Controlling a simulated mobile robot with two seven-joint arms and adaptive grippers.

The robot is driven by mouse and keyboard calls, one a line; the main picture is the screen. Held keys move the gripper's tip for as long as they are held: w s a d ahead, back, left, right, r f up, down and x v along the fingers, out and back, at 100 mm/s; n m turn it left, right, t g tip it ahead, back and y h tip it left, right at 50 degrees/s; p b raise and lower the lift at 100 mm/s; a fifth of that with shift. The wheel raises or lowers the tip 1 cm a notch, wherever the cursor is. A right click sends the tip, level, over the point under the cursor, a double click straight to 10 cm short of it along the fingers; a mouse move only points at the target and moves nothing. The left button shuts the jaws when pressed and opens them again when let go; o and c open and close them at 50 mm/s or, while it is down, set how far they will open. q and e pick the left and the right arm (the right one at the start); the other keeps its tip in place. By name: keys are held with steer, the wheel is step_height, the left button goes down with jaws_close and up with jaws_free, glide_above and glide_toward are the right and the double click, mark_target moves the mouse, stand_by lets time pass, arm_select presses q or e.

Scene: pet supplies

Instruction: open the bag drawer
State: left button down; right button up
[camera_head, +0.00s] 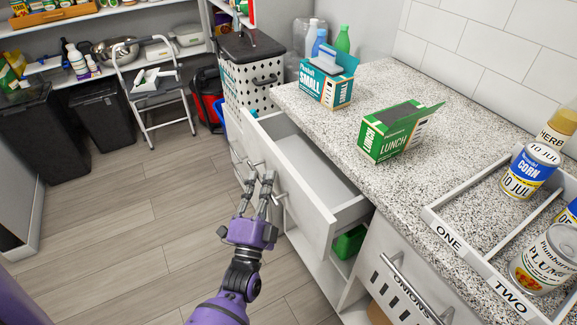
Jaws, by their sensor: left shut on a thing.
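A white drawer (300,189) under the speckled counter is pulled out. Its light inside is visible from above and its visible floor looks bare. My left gripper (260,178) is in front of the drawer face, with its two fingers shut on the metal drawer handle (279,200). The fingers hide the middle of the handle. My right gripper is not in view.
A teal bag box (327,86) and a green LUNCH box (391,139) stand on the counter (420,88). A tray (462,247) with several cans is at right. A step stool (153,103) stands behind; the wooden floor (130,225) at left is clear.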

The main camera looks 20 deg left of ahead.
arm_select(q)
steer(key=s+a+p, duration=0.1)
steer(key=s+a, duration=0.7)
steer(key=s, duration=0.2)
steer(key=shift+s+f+p, duration=0.15)
steer(key=shift+s+p, duration=0.1)
steer(key=shift+p, duration=0.15)
steer(key=c, duration=2.1)
jaws_free()
steer(key=v, duration=1.2)
